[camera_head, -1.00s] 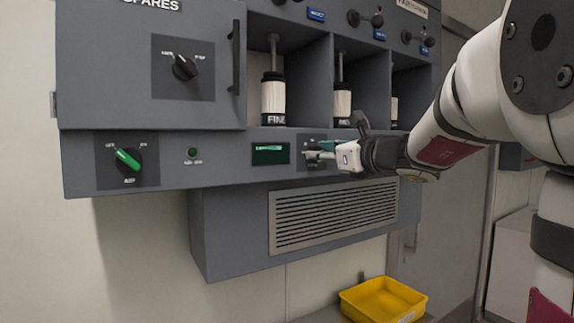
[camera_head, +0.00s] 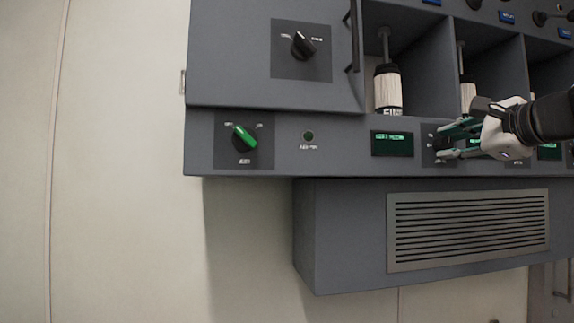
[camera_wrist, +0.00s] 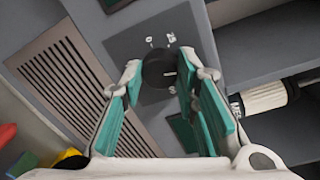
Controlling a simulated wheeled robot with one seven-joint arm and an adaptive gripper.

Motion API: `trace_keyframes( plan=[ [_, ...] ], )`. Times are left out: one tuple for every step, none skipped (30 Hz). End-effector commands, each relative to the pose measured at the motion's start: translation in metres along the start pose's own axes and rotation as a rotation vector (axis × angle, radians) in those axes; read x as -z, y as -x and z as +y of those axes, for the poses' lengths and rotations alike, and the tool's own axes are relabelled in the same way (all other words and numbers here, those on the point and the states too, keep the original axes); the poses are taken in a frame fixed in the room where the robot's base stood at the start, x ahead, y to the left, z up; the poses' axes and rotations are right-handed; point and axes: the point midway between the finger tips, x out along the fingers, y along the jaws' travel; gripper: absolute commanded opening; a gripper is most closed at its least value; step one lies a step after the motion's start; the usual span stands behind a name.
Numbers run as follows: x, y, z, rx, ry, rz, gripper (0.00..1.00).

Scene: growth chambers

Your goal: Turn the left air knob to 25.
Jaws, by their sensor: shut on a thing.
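The air knob is a round black knob (camera_wrist: 158,70) on a dark square plate with small white marks in the wrist view. A pale pointer line shows on its face. In the head view it sits on the grey panel strip, right of a green display (camera_head: 392,143), mostly hidden by my fingers. My gripper (camera_head: 450,138) reaches it from the right. In the wrist view its two green-padded fingers (camera_wrist: 156,84) are shut on the knob, one on each side.
A green-pointer knob (camera_head: 245,139) and a small green lamp (camera_head: 308,136) are at the strip's left. Another black knob (camera_head: 302,46) is on the door above. Bottles (camera_head: 388,90) stand in open bays over the strip. A vent grille (camera_head: 468,228) is below.

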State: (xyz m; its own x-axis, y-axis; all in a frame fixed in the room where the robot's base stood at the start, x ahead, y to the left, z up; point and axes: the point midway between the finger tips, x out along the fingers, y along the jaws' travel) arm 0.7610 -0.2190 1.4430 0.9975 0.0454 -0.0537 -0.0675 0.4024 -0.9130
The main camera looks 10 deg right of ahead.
Motion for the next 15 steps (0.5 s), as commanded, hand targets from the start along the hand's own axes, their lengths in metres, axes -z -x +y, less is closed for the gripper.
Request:
trace_keyframes(
  plan=[
    [0.001,-0.002,0.0033,0.002,0.045,0.001,0.0],
    [0.0011,-0.0021,0.0036,0.002,0.074,0.003,0.0],
    [0.0009,-0.0021,0.0034,0.003,0.111,0.005,0.0],
    [0.0009,-0.0021,0.0035,0.003,0.14,0.006,0.0],
    [0.0009,-0.0021,0.0036,0.003,0.168,0.008,0.0],
    [0.0009,-0.002,0.0036,0.004,0.206,0.01,0.0],
    [0.0008,-0.0019,0.0034,0.004,0.235,0.011,0.0],
    [0.0008,-0.0019,0.0036,0.004,0.263,0.013,0.0],
    [0.0005,-0.0019,0.0037,0.004,0.301,0.015,0.0],
    [0.0002,-0.002,0.0035,0.005,0.33,0.016,0.0],
    [0.0003,-0.0019,0.0038,0.005,0.357,0.017,0.0],
    [0.0004,-0.0017,0.0036,0.005,0.396,0.02,0.0],
    [0.0003,-0.0016,0.0034,0.006,0.424,0.021,0.0],
    [0.0004,-0.0017,0.0038,0.006,0.453,0.023,0.0],
    [-0.0001,-0.0018,0.0038,0.006,0.49,0.024,0.0]
  ],
)
